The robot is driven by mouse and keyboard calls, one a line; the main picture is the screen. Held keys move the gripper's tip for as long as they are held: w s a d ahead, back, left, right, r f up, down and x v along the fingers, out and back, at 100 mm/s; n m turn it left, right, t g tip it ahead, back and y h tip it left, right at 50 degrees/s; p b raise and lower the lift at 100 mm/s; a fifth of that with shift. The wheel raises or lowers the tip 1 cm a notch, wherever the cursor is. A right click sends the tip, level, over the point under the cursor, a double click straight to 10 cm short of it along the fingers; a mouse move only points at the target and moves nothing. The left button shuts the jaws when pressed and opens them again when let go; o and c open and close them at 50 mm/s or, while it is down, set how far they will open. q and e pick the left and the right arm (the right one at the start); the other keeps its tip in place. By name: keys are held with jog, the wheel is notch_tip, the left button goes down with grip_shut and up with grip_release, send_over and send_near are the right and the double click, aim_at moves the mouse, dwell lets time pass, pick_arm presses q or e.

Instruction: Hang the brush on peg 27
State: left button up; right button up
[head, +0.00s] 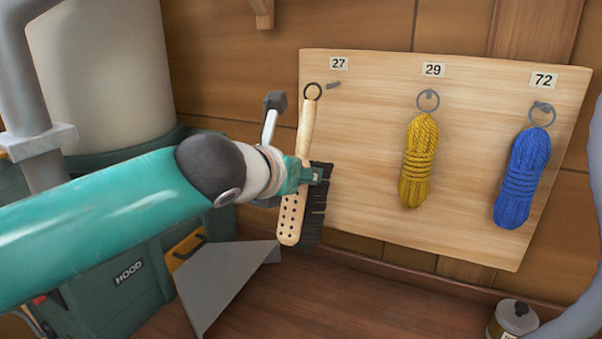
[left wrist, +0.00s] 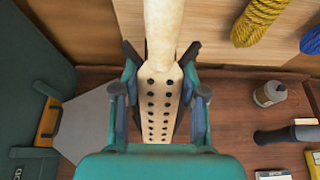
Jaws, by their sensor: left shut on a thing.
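The brush (head: 308,128) has a pale wooden handle, dark bristles and a black ring at its top end. My left gripper (head: 302,180) is shut on it, holding it nearly upright with the ring up. In the left wrist view the brush (left wrist: 163,85) lies between the fingers of my left gripper (left wrist: 163,95). Peg 27 (head: 334,85) is a small grey peg under the label 27 on the wooden board (head: 375,130). The brush's ring is just left of the peg and apart from it in the picture; the depth between them is unclear. My right gripper is not in view.
A yellow rope coil (head: 419,160) hangs under label 29 and a blue one (head: 522,178) under label 72. A green machine marked HOOD (head: 130,285) stands at left. A small canister (head: 513,318) is at lower right. A dark-handled tool (left wrist: 285,135) lies below the board.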

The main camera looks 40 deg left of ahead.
pick_arm(q)
jog(key=w+a+f+p, duration=0.1)
jog(key=w+a, duration=0.1)
jog(key=w, duration=0.7)
jog(key=shift+a+f+p, duration=0.15)
jog(key=shift+a+p, duration=0.05)
jog(key=shift+p, duration=0.1)
dwell(0.7)
jog(key=shift+w+f, duration=0.1)
jog(key=shift+f, duration=0.1)
dwell(0.3)
jog(key=o, duration=1.3)
jog(key=shift+r, duration=0.15)
